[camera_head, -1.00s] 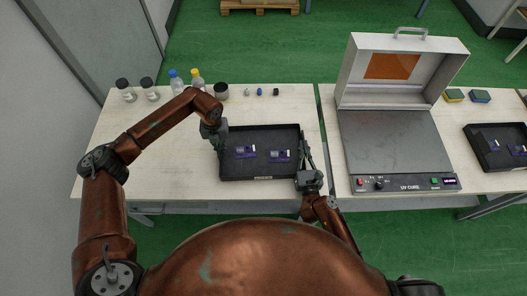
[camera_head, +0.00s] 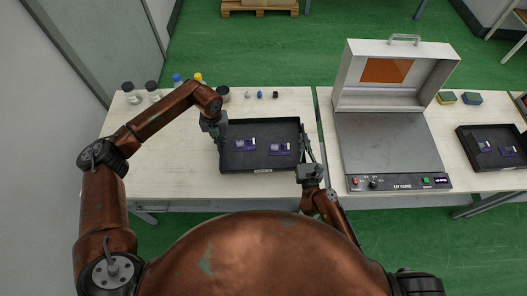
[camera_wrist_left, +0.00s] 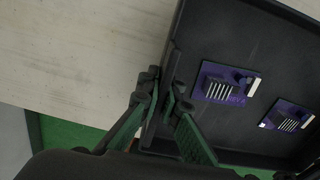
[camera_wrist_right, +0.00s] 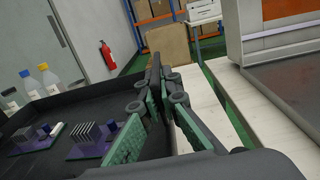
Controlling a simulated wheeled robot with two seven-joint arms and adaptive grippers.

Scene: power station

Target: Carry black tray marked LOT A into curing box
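A black tray (camera_head: 262,163) with two purple circuit boards is between my grippers on the left table. Its front label is too small to read. My left gripper (camera_head: 221,139) is shut on its left wall; the left wrist view shows the fingers (camera_wrist_left: 165,98) either side of the rim. My right gripper (camera_head: 305,158) is shut on the right wall, with its fingers (camera_wrist_right: 165,95) across the rim in the right wrist view. The tray looks level; I cannot tell its exact height over the table. The curing box (camera_head: 390,148), marked UV CURE, stands right with its lid open and its grey floor empty.
Another black tray (camera_head: 494,165) with purple boards lies right of the curing box. Bottles (camera_head: 153,91) and small parts (camera_head: 260,95) line the back of the left table (camera_head: 165,160). A narrow gap separates the tables. Sponges (camera_head: 446,98) lie behind on the right.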

